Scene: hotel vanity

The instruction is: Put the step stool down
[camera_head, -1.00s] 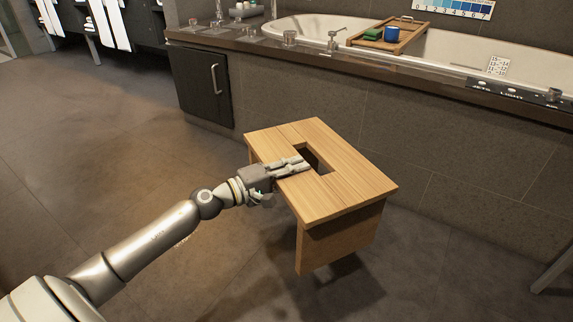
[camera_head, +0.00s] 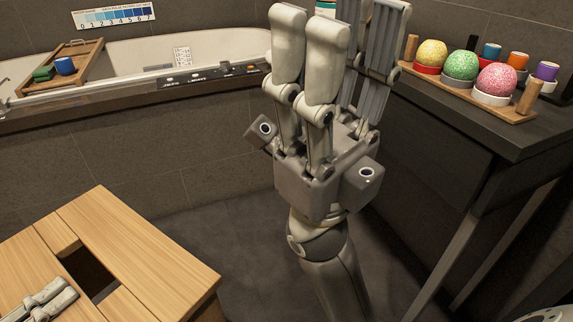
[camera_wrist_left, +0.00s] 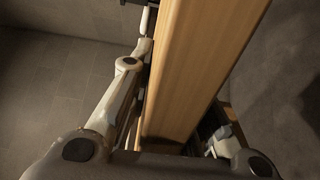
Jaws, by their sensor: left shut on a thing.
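The wooden step stool (camera_head: 140,250) is at the lower left of the head view, its top facing up with a dark rectangular slot. Its legs and underside are out of frame there. My left gripper (camera_head: 42,302) shows only partly, at the slot. In the left wrist view, the stool's board (camera_wrist_left: 200,65) runs between the fingers of my left gripper, which is shut on it. Whether the stool touches the floor cannot be seen. My right gripper (camera_head: 338,48) stands large in the middle of the head view, fingers up, apart and empty.
A bathtub (camera_head: 215,50) with a wooden caddy (camera_head: 75,80) is behind. A dark vanity counter (camera_head: 530,135) on the right carries a wooden tray (camera_head: 440,85) of coloured balls and small pots. Some floor (camera_head: 230,235) shows clear between stool and vanity.

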